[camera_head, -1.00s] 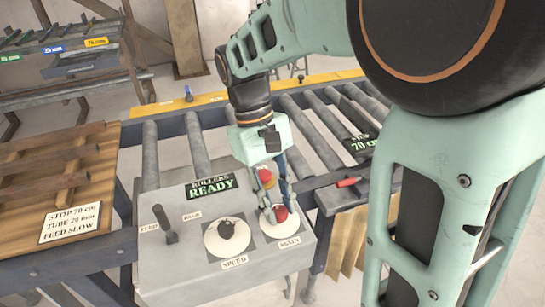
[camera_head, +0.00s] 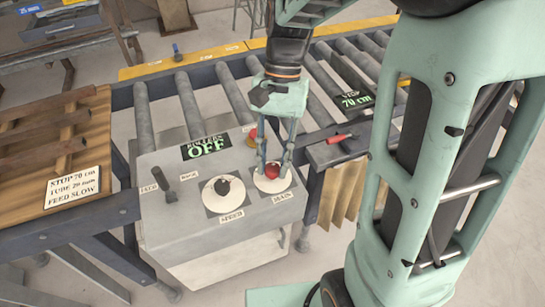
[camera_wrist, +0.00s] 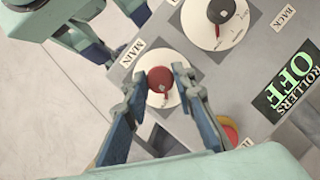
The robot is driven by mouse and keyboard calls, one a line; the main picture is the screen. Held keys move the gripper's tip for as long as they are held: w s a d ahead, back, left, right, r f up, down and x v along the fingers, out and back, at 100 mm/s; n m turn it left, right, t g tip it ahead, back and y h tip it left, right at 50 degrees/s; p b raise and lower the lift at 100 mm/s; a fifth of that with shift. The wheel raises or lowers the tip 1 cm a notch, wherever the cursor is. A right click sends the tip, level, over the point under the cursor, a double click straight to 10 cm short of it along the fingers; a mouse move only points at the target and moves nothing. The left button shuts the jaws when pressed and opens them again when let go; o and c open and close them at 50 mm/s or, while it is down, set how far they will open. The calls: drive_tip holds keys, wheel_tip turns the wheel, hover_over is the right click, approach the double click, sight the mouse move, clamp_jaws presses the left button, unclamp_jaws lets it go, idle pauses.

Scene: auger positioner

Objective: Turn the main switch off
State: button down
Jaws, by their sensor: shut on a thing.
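The main switch is a red knob (camera_head: 271,171) on a round white plate, on the top right of a grey control box (camera_head: 160,210). A "MAIN" label sits beside it. My gripper (camera_head: 273,168) reaches down from above with its fingers around the red knob, shut on it. In the wrist view the knob (camera_wrist: 160,80) lies between the two fingertips (camera_wrist: 160,88), with a small pale mark on its face. The display (camera_head: 206,146) on the box reads "ROLLERS OFF" in green.
A black speed knob (camera_head: 222,187) and a feed/back lever (camera_head: 165,190) stand to the left on the box. A yellow-collared red button (camera_wrist: 229,132) is close beside my finger. A red-handled tool (camera_head: 339,138) lies on the conveyor at right.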

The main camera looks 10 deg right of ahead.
drive_tip(key=shift+m+t, duration=0.3)
drive_tip(key=shift+m, duration=0.5)
drive_tip(key=shift+y, duration=0.3)
drive_tip(key=c, duration=1.7)
unclamp_jaws()
drive_tip(key=shift+o, duration=0.2)
drive_tip(key=v, duration=1.2)
drive_tip(key=shift+w+d, duration=0.1)
